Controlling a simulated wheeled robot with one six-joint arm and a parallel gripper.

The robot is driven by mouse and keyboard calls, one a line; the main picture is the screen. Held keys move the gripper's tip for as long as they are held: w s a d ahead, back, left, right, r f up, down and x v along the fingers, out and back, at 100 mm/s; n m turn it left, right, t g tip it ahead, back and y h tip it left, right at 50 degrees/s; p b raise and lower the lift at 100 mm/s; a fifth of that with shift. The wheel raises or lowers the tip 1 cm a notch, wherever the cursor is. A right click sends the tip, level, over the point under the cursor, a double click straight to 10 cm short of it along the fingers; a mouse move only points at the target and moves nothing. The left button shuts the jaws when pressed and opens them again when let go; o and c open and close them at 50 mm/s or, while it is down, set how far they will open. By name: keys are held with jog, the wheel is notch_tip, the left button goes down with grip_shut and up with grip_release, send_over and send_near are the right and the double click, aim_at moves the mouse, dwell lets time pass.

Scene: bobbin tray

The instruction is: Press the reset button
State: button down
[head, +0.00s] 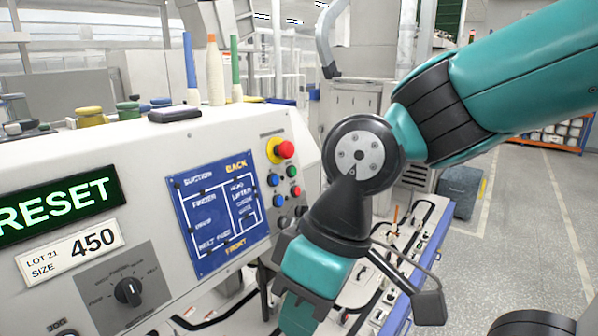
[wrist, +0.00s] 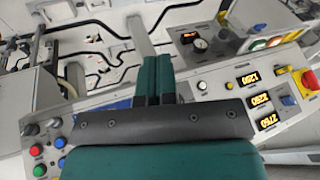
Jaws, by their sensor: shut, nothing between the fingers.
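Small round buttons sit at the panel's right end: an upper blue one (head: 273,180), a green one (head: 292,172), a red one (head: 296,190), a lower blue one (head: 276,201) and dark ones below. I cannot read which is the reset button. Buttons, including a green one (wrist: 36,150), also show at lower left in the wrist view. My gripper (head: 297,315) hangs in front of the panel, below and apart from the buttons. Its fingers (wrist: 153,62) are together and empty.
A red emergency stop (head: 285,149) juts from a yellow base above the buttons. A blue diagram plate (head: 218,210) and a black rotary knob (head: 128,291) are to the left. Thread cones (head: 214,72) stand on top. Open floor (head: 500,240) lies at right.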

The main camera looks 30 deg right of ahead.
jog(key=w+d+r+m+t+y, duration=0.1)
jog(key=w+d+m+t+y, duration=0.15)
jog(key=w+d+m, duration=0.45)
jog(key=w+d+m+t+y, duration=0.2)
jog(key=w+m+t, duration=0.2)
jog(key=w, duration=0.5)
jog(key=w+d+r+m+t+h, duration=0.1)
jog(key=w+d+m+t, duration=0.1)
jog(key=d, duration=0.6)
jog(key=w+d+r+m+t+h, duration=0.2)
jog(key=d+m+t, duration=0.3)
jog(key=d+m, duration=0.2)
jog(key=shift+d+b, duration=0.4)
jog(key=shift+w+r, duration=0.1)
jog(key=p, duration=0.6)
send_near(294, 172)
jog(key=x, duration=0.6)
jog(key=shift+w+a, duration=0.1)
jog(key=shift+w, duration=0.15)
jog(key=shift+w+a+f, duration=0.15)
jog(key=shift+w+f, duration=0.1)
jog(key=shift+w, duration=0.15)
